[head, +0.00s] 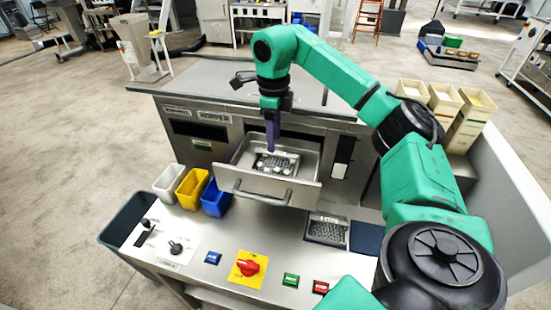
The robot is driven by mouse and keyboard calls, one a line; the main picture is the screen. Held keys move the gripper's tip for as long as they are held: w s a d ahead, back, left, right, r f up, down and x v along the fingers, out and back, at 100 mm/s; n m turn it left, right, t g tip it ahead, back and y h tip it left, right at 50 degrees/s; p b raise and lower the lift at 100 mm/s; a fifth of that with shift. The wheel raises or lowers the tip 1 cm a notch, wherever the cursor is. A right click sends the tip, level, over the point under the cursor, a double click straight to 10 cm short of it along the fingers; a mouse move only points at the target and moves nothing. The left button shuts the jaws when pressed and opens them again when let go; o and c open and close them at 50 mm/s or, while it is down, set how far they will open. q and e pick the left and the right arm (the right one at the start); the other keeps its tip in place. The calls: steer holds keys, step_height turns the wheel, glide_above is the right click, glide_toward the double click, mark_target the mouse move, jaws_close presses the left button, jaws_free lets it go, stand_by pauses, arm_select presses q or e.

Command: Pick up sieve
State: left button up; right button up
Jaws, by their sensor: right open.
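A metal drawer (262,190) with a bar handle is pulled out of the grey machine. A grey, perforated-looking metal piece (285,163) lies inside it and may be the sieve. A second flat, mesh-like grey piece (327,231) lies on the steel front counter, right of the drawer; I cannot tell for certain which is the sieve. My right gripper (272,147), with purple fingers, points down over the drawer, by the back edge of the piece inside. It is open and appears empty; whether it touches the piece is unclear. My left gripper is not in view.
White, yellow and blue bins (192,187) stand left of the drawer. The front counter (215,235) carries a red knob on a yellow plate (248,265) and several buttons. Tall cream containers (470,117) stand at the right. The machine top is mostly clear.

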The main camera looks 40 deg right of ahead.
mark_target(275, 153)
steer(key=f+p, duration=0.2)
steer(key=f, duration=0.3)
steer(key=shift+d+f, duration=0.15)
steer(key=shift+d, duration=0.05)
steer(key=shift+s+f, duration=0.1)
steer(key=shift+f, duration=0.2)
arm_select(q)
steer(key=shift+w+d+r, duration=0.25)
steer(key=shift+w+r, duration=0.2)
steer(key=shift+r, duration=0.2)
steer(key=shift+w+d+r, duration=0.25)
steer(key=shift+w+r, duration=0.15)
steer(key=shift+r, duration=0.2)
arm_select(e)
steer(key=shift+f, duration=0.1)
jaws_close()
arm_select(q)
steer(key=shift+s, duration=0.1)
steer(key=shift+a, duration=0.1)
